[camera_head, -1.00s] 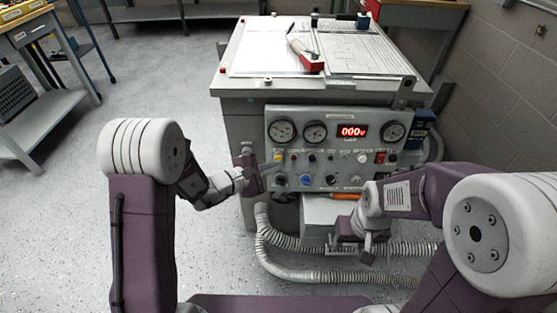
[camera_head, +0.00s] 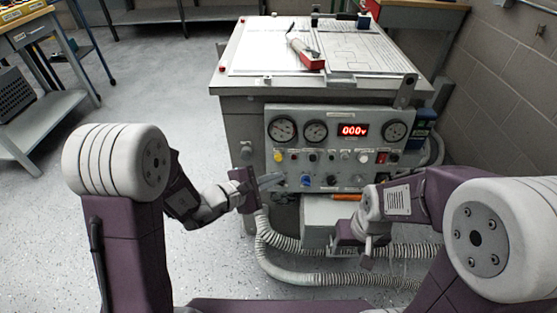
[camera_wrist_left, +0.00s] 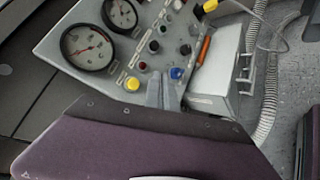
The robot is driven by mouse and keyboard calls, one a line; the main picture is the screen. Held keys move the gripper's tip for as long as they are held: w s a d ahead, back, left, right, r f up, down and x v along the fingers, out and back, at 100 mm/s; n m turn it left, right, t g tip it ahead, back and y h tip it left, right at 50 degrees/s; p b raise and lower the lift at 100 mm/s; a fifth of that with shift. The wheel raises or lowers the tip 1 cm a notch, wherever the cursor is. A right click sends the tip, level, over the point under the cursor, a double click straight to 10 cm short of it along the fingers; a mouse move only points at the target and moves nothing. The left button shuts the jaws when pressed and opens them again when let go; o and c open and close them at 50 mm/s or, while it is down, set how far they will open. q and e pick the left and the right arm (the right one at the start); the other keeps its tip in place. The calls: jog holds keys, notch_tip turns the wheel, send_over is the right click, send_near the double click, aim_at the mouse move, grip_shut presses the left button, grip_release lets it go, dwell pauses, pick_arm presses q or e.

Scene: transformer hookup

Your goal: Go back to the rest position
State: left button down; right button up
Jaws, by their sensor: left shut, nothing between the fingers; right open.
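My left gripper (camera_head: 270,181) is shut and empty, just in front of the lower left of the control panel (camera_head: 345,128). In the left wrist view its closed fingers (camera_wrist_left: 163,92) lie over the panel face, between the yellow knob (camera_wrist_left: 132,84) and the blue knob (camera_wrist_left: 177,73). I cannot tell whether they touch it. My right gripper (camera_head: 351,240) is low in front of the white box under the panel, apart from the panel face. It is open, though its fingers are small and partly hidden by my arm.
Ribbed hoses (camera_head: 330,276) curve along the floor below the panel. A worktop (camera_head: 232,62) with sheets and a red-ended tool (camera_head: 306,54) is above. A brick wall (camera_head: 510,85) stands at right. The floor at left is open, with a shelf table (camera_head: 40,120) beyond.

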dwell(0.7)
pick_arm(q)
jog(key=s+d+r+m+g+h, duration=0.1)
jog(key=s+d+r+m+g, duration=0.1)
jog(key=s+d+m+g, duration=0.35)
jog(key=s+a+f+m+g+y, duration=0.1)
jog(key=s+a+f+m+g, duration=0.15)
jog(key=s, duration=0.25)
jog(key=s+a+f+m+g+y, duration=0.1)
jog(key=s+a+f+m, duration=0.15)
jog(key=s, duration=0.25)
jog(key=s+a+f+m+y, duration=0.1)
jog(key=a+f+m+y, duration=0.2)
jog(key=a, duration=0.5)
jog(key=s+a+f+m+y, duration=0.1)
jog(key=a+f+m+y, duration=0.15)
jog(key=a+y, duration=0.35)
notch_tip(320, 180, up, 34)
jog(key=w+a+p, duration=0.1)
jog(key=a+p, duration=0.1)
jog(key=p, duration=3.1)
jog(key=shift+a+f+t, duration=0.15)
jog(key=shift+a+t, duration=0.1)
jog(key=shift+t, duration=0.05)
